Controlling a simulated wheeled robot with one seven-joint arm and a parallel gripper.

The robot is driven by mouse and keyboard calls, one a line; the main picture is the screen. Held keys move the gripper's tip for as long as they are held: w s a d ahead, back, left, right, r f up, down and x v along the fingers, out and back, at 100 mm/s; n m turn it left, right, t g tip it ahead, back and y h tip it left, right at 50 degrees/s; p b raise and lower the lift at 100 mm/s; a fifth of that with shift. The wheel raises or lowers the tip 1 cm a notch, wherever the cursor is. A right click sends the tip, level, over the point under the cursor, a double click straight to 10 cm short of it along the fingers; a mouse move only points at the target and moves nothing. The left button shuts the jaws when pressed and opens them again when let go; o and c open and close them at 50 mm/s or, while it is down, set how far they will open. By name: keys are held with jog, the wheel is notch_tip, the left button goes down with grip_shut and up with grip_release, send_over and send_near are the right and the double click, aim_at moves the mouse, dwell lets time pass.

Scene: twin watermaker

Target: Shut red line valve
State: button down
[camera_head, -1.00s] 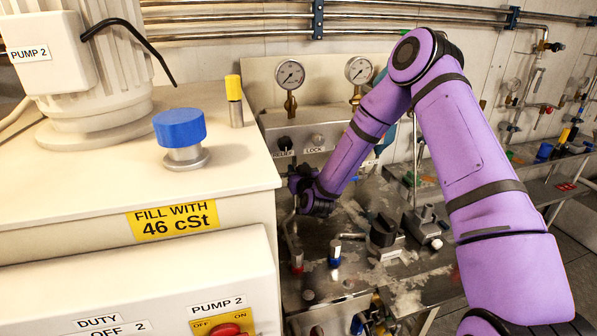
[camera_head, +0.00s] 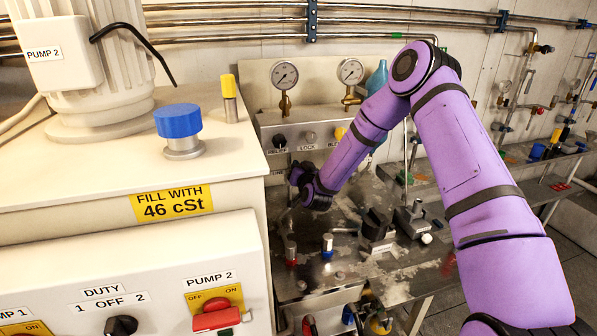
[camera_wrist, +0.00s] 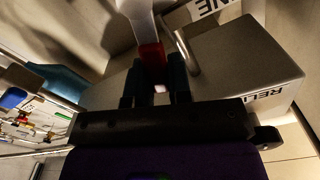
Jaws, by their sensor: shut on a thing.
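In the wrist view a red-banded handle (camera_wrist: 151,56) with a pale upper part sits between the two dark fingers of my gripper (camera_wrist: 156,72). The gripper is shut on the red part. In the head view my gripper (camera_head: 287,212) is at the left end of the purple arm, low over the metal bench beside the white cabinet. A small red-banded fitting (camera_head: 291,250) stands just below it on the bench. My wrist hides most of the grasp there, and I cannot tell how far the handle is turned.
A blue-banded fitting (camera_head: 327,245) and a black-handled valve (camera_head: 376,226) stand to the right on the bench (camera_head: 345,270). The white cabinet (camera_head: 120,180) is close on the left. A panel with two gauges (camera_head: 285,75) stands behind. A metal rod (camera_wrist: 185,50) is beside the handle.

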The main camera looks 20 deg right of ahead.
jog(key=d+f+m, duration=0.4)
jog(key=f+m, duration=0.2)
jog(key=m, duration=0.7)
jog(key=shift+d+m, duration=0.2)
jog(key=shift+m, duration=0.1)
jog(key=shift+f, duration=0.2)
jog(key=c, duration=1)
grip_release()
jog(key=shift+c, duration=0.2)
jog(key=shift+s, duration=0.15)
jog(key=s, duration=1)
jog(key=shift+s, duration=0.3)
